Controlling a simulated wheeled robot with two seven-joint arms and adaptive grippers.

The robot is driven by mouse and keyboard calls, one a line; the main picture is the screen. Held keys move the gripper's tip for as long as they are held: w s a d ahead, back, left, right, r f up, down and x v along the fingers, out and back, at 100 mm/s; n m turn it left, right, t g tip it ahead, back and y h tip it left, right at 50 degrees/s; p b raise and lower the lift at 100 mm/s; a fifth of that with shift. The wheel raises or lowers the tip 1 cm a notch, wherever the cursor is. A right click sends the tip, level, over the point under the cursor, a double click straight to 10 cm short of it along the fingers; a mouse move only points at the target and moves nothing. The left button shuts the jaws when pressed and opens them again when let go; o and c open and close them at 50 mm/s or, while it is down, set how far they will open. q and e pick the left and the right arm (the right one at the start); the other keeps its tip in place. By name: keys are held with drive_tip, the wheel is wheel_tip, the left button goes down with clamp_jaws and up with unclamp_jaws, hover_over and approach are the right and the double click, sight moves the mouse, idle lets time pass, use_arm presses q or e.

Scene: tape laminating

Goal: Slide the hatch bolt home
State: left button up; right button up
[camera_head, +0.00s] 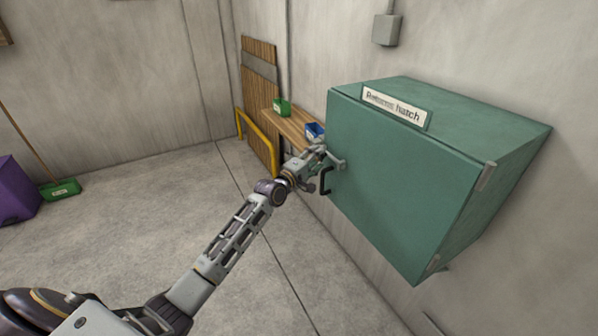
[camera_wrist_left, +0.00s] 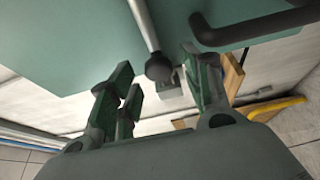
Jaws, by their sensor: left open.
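The green hatch (camera_head: 400,175) is a box on the wall, with its door face toward the room and a label ending in "hatch". The bolt shows in the left wrist view as a pale metal rod (camera_wrist_left: 143,22) ending in a dark round knob (camera_wrist_left: 158,68). A black bar handle (camera_head: 325,181) is on the door below the bolt; it also shows in the left wrist view (camera_wrist_left: 255,28). My left gripper (camera_head: 322,153) is at the door's left edge. Its fingers are open on either side of the knob, with no clear contact visible. How far the bolt is slid is hidden.
A wooden bench (camera_head: 290,122) with a green bin (camera_head: 282,106) and a blue bin (camera_head: 314,131) stands behind my left gripper. A yellow rail (camera_head: 258,140) is near wooden boards (camera_head: 259,75). The floor left of the hatch is mostly clear.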

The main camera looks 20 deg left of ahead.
use_arm(q)
drive_tip(key=v, duration=0.9)
idle(0.3)
drive_tip(key=shift+s+a, duration=0.15)
idle(0.5)
